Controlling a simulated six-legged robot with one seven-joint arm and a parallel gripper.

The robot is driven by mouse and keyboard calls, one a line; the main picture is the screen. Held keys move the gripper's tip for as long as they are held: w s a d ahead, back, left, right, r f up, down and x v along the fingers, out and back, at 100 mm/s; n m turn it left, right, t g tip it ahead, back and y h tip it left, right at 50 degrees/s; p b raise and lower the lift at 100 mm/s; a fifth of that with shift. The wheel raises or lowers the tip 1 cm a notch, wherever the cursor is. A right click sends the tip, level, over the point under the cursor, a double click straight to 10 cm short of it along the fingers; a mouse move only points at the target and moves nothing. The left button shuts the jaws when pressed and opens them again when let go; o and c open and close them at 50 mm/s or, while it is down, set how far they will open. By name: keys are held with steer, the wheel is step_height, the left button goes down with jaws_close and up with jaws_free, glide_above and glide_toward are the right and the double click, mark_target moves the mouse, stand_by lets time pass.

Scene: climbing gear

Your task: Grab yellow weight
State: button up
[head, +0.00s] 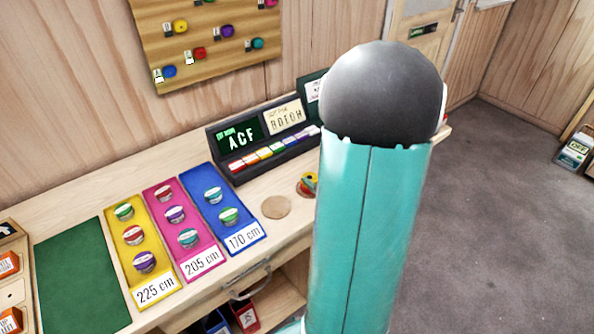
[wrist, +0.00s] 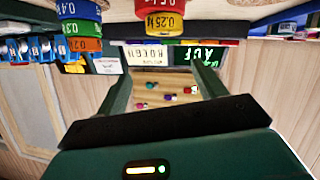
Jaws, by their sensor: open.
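The yellow weight (wrist: 165,25), marked 0.25, shows at the top middle of the wrist view, which looks upside down. It touches a red weight (wrist: 160,4) marked 0.5, so it seems to sit on top of it. My gripper (wrist: 165,52) is open, with its two dark green fingers pointing toward the yellow weight and nothing between them. The weight lies just past the fingertips, roughly centred. In the head view a small yellow and red stack (head: 307,184) shows beside my arm, partly hidden by it. My gripper is hidden there.
A second stack of blue, green and orange weights (wrist: 80,28) stands close by at the wrist view's upper left. A black display panel (head: 262,138) stands behind. Blue (head: 222,208), pink (head: 196,270) and yellow mats with discs lie left. A round wooden disc (head: 276,207) is near.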

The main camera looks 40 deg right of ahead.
mark_target(312, 180)
steer(key=s+f+m+t+y, duration=0.15)
steer(key=s+f, duration=0.25)
steer(key=s, duration=0.4)
steer(key=shift+n+t+y, duration=0.25)
steer(key=shift+n+t, duration=0.1)
steer(key=shift+t, duration=0.2)
steer(key=w, duration=0.4)
steer(key=w+f, duration=0.1)
steer(key=w, duration=0.4)
steer(key=w+d+f, duration=0.1)
steer(key=w, duration=0.3)
steer(key=shift+w, duration=0.2)
steer(key=c, duration=1.2)
